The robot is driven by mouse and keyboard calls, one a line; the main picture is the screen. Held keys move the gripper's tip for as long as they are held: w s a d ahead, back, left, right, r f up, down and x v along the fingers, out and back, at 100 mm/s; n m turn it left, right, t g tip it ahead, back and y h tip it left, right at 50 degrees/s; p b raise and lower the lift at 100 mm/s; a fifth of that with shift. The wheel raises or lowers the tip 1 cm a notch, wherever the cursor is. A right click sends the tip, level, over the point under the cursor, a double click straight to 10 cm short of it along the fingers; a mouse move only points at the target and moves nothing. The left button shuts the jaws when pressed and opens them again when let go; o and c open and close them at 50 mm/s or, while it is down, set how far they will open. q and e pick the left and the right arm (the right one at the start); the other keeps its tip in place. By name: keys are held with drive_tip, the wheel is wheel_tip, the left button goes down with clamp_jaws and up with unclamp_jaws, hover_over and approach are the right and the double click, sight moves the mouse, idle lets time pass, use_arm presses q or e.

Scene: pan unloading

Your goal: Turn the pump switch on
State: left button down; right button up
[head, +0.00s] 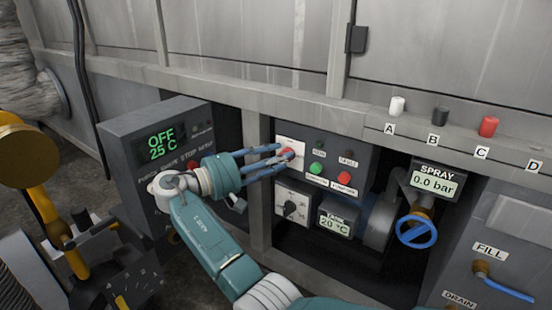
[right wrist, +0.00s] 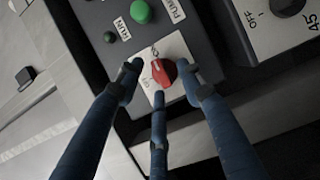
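The pump switch is a red rotary knob (right wrist: 162,72) on a white plate (right wrist: 178,50) of the dark control box. In the head view the knob (head: 287,154) is partly covered by my fingers. My right gripper (head: 280,158) reaches it from the left with three blue fingers. In the right wrist view the fingers (right wrist: 158,82) are spread around the knob, one at each side and one below. A small gap shows at the left finger; contact at the others cannot be told. The small plate lettering is too blurred to read surely. My left gripper is not in view.
A green button (head: 316,168) and a red button (head: 344,178) sit right of the knob. A black selector (head: 290,208) is below it. A grey post (head: 257,190) stands left of the box. The spray display (head: 435,182) reads 0.0 bar, above a blue handwheel (head: 417,231).

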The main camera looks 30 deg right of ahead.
drive_tip(key=shift+a, duration=0.15)
drive_tip(key=a, duration=0.7)
drive_tip(key=shift+a, duration=0.15)
drive_tip(key=shift+f, duration=0.1)
